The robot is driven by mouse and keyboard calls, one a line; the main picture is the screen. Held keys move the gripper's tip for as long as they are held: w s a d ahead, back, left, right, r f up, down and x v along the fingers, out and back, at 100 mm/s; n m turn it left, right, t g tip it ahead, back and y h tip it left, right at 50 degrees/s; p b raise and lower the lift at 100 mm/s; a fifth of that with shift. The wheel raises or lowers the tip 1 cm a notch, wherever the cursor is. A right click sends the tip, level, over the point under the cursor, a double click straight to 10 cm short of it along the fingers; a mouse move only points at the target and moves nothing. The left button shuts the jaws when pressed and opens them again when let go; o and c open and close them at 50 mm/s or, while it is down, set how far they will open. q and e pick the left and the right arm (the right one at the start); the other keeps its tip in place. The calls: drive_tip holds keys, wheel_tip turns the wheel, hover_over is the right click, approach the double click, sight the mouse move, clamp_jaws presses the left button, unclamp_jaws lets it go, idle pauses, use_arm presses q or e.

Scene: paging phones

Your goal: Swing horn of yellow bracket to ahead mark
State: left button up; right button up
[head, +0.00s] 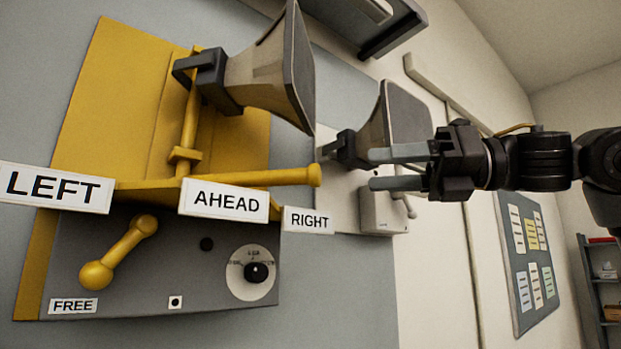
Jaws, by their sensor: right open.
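The yellow bracket (105,110) is on the wall at the left. Its beige horn (262,72), with a dark rim, is on a yellow post (190,115) and faces right. A yellow bar (255,178) runs rightward, its round end above the RIGHT sign (308,220). The AHEAD sign (224,201) is in the middle and the LEFT sign (55,187) at the left. A yellow lever (120,252) slants down, its lower knob just above the FREE label (73,306). My right gripper (371,169) is open and empty, right of the bar's end, apart from it. My left gripper is out of view.
A second, grey horn (398,112) on a pale plate (338,195) stands behind my right gripper. A round dial (252,271) is on the grey panel below the signs. Another dark fixture (390,30) is at the top. A notice board (528,262) and shelf are farther right.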

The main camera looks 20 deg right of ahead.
sight(320, 173)
drive_tip(key=p+x, duration=0.2)
drive_tip(key=x, duration=0.7)
drive_tip(key=shift+r, duration=0.1)
drive_tip(key=shift+a, duration=0.3)
drive_tip(key=shift+w+a, duration=0.1)
drive_tip(key=shift+a, duration=0.1)
drive_tip(key=shift+w, duration=0.1)
clamp_jaws()
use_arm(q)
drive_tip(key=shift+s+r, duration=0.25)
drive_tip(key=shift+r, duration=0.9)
use_arm(e)
drive_tip(key=shift+a, duration=0.1)
